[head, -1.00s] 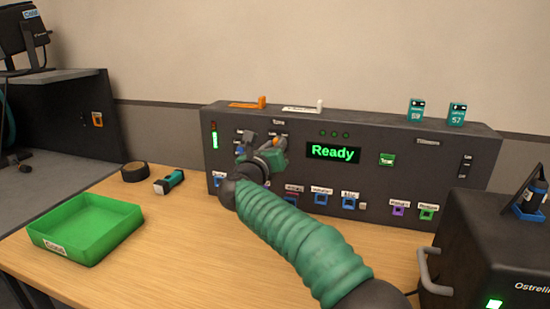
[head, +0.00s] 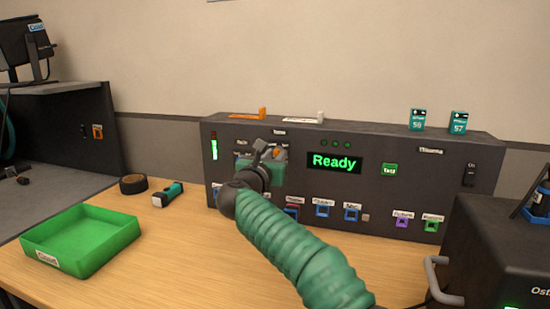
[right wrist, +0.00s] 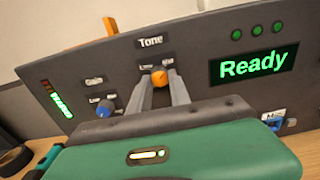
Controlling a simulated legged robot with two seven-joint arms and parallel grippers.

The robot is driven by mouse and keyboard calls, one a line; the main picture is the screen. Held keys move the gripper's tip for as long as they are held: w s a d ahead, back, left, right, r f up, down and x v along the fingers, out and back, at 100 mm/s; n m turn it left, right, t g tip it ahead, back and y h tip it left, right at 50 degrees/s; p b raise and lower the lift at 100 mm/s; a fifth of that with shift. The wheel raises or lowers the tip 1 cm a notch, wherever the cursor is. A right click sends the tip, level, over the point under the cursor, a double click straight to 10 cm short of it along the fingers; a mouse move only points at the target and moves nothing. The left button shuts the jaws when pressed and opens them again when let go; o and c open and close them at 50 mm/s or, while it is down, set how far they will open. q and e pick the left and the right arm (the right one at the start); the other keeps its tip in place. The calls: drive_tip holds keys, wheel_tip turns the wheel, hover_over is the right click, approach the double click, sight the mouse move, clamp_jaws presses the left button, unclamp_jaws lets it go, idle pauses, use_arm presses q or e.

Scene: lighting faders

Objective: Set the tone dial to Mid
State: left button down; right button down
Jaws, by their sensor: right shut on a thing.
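The tone dial is a small orange knob (right wrist: 160,79) under the "Tone" label on the dark console (head: 400,165). In the right wrist view, my right gripper (right wrist: 161,84) has its two grey fingers on either side of the knob, shut on it. The labels "Low" and "Mid" show just above the knob; any other mark is hidden by the fingers. In the head view the right gripper (head: 272,155) is at the console's front and hides most of the dial. Where the dial points cannot be read clearly. My left gripper is not in view.
A blue Gain knob (right wrist: 103,109) sits left of the tone dial. The lit display (head: 334,162) reads "Ready". A row of coloured, labelled sockets runs along the console's lower front. A green tray (head: 90,258) and a small torch (head: 168,195) lie on the table at left.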

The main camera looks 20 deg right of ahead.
drive_tip(key=c, duration=1.2)
unclamp_jaws()
drive_tip(key=shift+w+f, duration=0.2)
drive_tip(key=shift+s+r, duration=0.1)
drive_tip(key=v, duration=1.7)
